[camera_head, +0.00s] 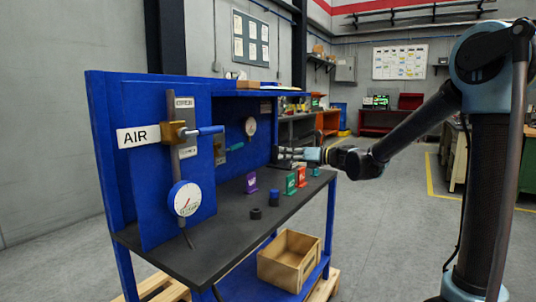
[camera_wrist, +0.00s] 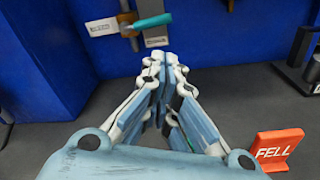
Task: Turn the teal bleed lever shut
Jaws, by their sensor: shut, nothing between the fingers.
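The teal bleed lever (camera_wrist: 153,22) sticks out to the right, roughly level, from a brass valve body (camera_wrist: 126,18) on the blue back panel in the wrist view. A white sign (camera_wrist: 101,27), too small to read surely, is left of it, and a grey label plate (camera_wrist: 156,41) is below. In the head view the lever (camera_head: 236,146) shows small inside the bench bay. My gripper (camera_head: 285,157) is to the right of it, apart from it. In the wrist view my gripper (camera_wrist: 165,62) is shut and empty, its fingertips just below the label plate.
A blue lever (camera_head: 210,130) beside an AIR sign (camera_head: 138,136) and a gauge (camera_head: 185,199) are on the front panel. Purple (camera_head: 250,183), green (camera_head: 291,184) and red (camera_head: 301,177) tags stand on the dark benchtop (camera_head: 220,225). A red FELL tag (camera_wrist: 275,150) is at lower right.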

